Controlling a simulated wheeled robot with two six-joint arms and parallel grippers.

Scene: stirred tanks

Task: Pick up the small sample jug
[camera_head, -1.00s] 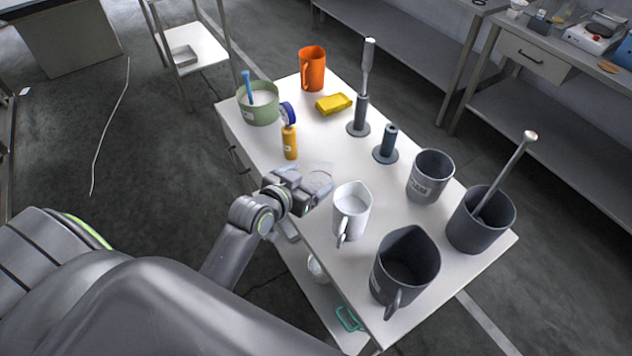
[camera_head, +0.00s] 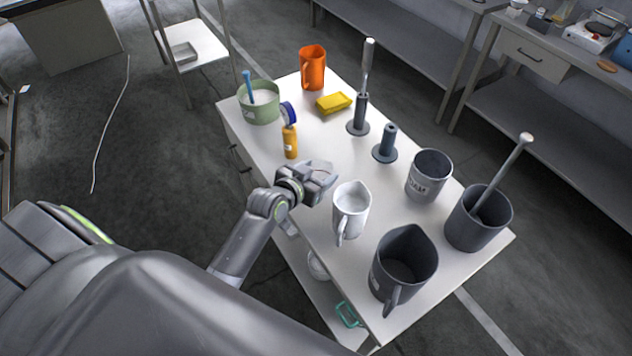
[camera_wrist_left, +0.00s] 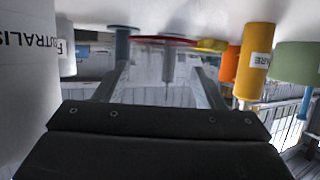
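The small sample jug is clear and hard to see. In the left wrist view the clear vessel (camera_wrist_left: 165,62) with a red ring shows between the two fingers; in the head view only a faint outline (camera_head: 321,167) shows behind my left gripper (camera_head: 326,180). In the left wrist view my left gripper (camera_wrist_left: 165,82) has its fingers wide apart, one to each side of the vessel. I cannot tell whether they touch it. The gripper is low over the table's left edge, between the yellow bottle and the white jug. My right gripper is not in view.
The white jug (camera_head: 350,212) stands close right of my left gripper; the yellow bottle (camera_head: 290,143) stands behind it.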

